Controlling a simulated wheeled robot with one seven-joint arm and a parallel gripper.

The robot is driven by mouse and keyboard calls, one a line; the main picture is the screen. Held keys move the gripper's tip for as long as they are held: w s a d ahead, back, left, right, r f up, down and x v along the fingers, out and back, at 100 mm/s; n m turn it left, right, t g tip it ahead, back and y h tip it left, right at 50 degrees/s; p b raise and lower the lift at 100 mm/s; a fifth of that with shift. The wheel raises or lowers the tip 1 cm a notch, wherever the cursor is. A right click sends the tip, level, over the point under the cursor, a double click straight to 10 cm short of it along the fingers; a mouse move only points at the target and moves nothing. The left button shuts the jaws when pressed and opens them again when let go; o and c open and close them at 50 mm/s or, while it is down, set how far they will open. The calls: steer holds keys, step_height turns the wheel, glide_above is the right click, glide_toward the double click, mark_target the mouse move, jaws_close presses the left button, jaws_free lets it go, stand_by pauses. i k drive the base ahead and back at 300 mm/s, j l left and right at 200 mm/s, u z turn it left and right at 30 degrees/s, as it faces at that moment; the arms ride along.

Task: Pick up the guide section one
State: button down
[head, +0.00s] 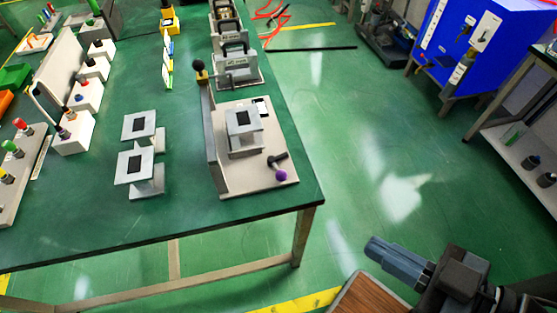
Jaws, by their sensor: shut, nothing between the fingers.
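Two grey metal guide sections with flat square flanges and dark rectangular openings stand on the green table: one farther back (130,124) and one nearer the front (124,170). A third similar section (236,118) sits on the beige plate of a fixture (237,180) to their right. I cannot tell which of them is section one. My gripper (374,248) is at the lower right, off the table over the floor side, shut and empty, well apart from all of the sections.
Button boxes (75,132) line the table's left side, and several clamped units (238,68) stand behind. The table's front right corner (318,200) lies between my gripper and the sections. A blue cabinet (480,45) stands beyond open floor.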

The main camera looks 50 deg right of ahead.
mark_target(245, 125)
steer(key=l, duration=1.05)
steer(key=i+l+u, duration=0.15)
steer(key=l, duration=0.9)
